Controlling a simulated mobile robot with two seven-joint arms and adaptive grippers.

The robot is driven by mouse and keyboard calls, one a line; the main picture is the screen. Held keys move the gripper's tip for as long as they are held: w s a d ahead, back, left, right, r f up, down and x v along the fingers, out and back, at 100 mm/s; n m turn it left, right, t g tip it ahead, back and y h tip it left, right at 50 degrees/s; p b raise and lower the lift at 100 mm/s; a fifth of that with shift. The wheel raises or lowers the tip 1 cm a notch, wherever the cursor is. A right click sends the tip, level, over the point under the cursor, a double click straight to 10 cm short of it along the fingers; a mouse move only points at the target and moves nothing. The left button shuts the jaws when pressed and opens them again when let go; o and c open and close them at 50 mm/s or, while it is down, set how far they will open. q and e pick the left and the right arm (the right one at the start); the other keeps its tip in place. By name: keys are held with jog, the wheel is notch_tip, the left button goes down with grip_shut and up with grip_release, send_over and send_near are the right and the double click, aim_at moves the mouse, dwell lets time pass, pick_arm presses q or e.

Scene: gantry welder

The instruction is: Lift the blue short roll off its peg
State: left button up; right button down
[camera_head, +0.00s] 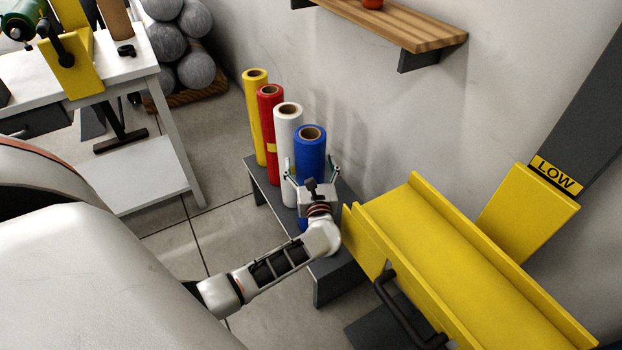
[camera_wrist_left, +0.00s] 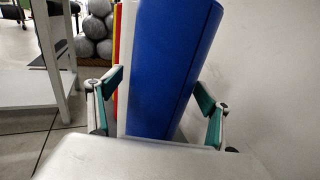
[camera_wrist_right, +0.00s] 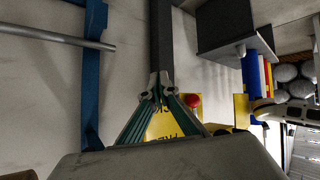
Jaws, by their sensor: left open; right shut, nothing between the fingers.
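The blue short roll (camera_head: 310,142) stands upright at the near end of a row of rolls on a dark grey stand (camera_head: 338,262). My left gripper (camera_head: 312,168) is open at the near side of the blue roll, one finger to each side of it. In the left wrist view the blue roll (camera_wrist_left: 170,60) rises between the open fingers (camera_wrist_left: 160,80), with gaps visible beside them. The peg is hidden. My right gripper (camera_wrist_right: 162,88) is shut and empty in the right wrist view, away from the rolls.
White (camera_head: 287,135), red (camera_head: 269,115) and yellow (camera_head: 254,105) rolls stand behind the blue one. A yellow machine part (camera_head: 455,255) is close on the right. The wall (camera_head: 370,120) is behind, with a wooden shelf (camera_head: 420,28) above. A white table (camera_head: 150,172) stands left.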

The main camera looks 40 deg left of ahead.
pick_arm(q)
jog(key=shift+w+a, duration=0.2)
jog(key=shift+w, duration=0.05)
jog(key=c, duration=2)
jog(key=shift+w+r, duration=0.1)
jog(key=shift+r, duration=0.25)
jog(key=shift+c, duration=1)
pick_arm(e)
jog(key=shift+w, duration=0.15)
pick_arm(q)
jog(key=shift+r, duration=0.1)
